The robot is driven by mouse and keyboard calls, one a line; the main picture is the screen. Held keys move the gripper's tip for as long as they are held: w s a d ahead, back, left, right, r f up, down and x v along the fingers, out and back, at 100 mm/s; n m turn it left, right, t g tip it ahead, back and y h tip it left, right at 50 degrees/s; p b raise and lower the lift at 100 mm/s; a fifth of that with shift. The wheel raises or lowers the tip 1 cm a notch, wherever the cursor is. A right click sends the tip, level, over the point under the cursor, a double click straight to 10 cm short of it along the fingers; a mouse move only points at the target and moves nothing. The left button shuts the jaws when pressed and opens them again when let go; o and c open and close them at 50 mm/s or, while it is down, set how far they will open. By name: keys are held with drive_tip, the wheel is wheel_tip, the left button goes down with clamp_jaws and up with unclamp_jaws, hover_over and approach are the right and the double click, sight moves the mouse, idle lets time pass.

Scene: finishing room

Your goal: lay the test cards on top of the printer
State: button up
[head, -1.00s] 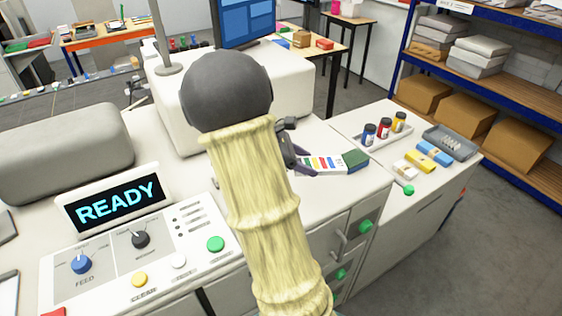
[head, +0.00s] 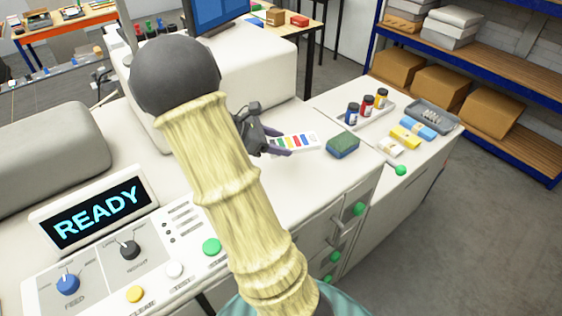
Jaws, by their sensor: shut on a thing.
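The test cards (head: 299,140) are white with a row of coloured patches, in the middle of the head view. My gripper (head: 278,146) is shut on their left end, its dark fingers along the cards. The cards look roughly flat; I cannot tell whether they touch the surface below. The printer (head: 75,260) is the large white machine on the left, with a lit READY display (head: 98,213) and a knob panel. Its white top runs under my gripper and to the right. My arm hides part of the machine's middle.
A green sponge-like block (head: 342,145) lies right of the cards. A side counter holds a tray of small bottles (head: 367,105), yellow and blue packets (head: 405,137) and a grey tray (head: 432,116). A raised white housing (head: 235,75) stands behind my gripper. Clear white surface lies in front of the cards.

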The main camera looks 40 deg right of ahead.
drive_tip(key=f, duration=0.4)
drive_tip(key=shift+w+f+p, duration=0.2)
drive_tip(key=shift+p, duration=0.1)
drive_tip(key=shift+a+f, duration=0.1)
drive_tip(key=shift+f, duration=0.1)
drive_tip(key=shift+s, duration=0.25)
drive_tip(key=shift+f+p, duration=0.3)
drive_tip(key=shift+f, duration=1.5)
drive_tip(key=shift+f, duration=0.1)
drive_tip(key=o, duration=1)
drive_tip(key=shift+o, duration=0.2)
